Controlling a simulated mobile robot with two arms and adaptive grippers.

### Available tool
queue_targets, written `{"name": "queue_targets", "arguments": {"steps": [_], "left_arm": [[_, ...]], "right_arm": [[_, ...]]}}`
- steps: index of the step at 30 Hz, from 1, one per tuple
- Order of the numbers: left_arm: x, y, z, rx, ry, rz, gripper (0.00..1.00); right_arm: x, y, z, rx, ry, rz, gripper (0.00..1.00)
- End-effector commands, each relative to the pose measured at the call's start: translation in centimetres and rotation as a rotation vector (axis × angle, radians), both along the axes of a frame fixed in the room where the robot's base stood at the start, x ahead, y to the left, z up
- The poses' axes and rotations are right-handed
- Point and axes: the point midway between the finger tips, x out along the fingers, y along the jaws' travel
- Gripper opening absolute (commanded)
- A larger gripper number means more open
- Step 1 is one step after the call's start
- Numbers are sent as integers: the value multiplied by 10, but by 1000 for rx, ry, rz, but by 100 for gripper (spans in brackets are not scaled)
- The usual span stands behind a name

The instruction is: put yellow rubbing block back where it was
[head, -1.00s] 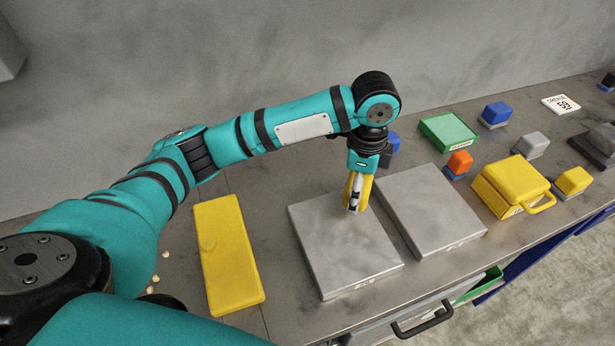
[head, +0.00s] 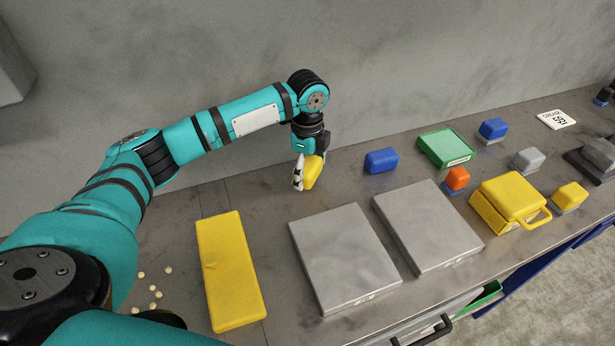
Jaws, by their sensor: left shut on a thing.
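My left gripper (head: 303,180) is shut on a yellow block (head: 314,171), which I take to be the yellow rubbing block. It holds the block behind the left grey slab (head: 345,255), near the wall side of the bench. The fingers cover part of the block, and I cannot tell whether its underside touches the bench. Another small yellow block (head: 570,192) on a grey-blue base stands at the right. My right gripper is not in view.
A second grey slab (head: 428,225), a blue block (head: 381,160), a green box (head: 446,148), an orange block (head: 457,179) and a yellow handled box (head: 508,203) stand rightward.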

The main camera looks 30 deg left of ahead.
Motion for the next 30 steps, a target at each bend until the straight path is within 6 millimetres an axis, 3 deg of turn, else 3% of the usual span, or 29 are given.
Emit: {"name": "queue_targets", "arguments": {"steps": [9,19,20,21,24,30], "left_arm": [[0,0,-33,1,0,-1,48],[-1,0,-37,0,1,-1,48],[-1,0,-37,0,1,-1,85],[-1,0,-37,0,1,-1,90],[-1,0,-37,1,1,-1,100],[-1,0,-37,1,0,-1,100]], "right_arm": [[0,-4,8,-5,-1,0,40],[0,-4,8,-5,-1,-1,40],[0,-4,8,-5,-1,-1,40],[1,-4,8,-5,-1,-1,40],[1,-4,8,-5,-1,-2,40],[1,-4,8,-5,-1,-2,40]]}}
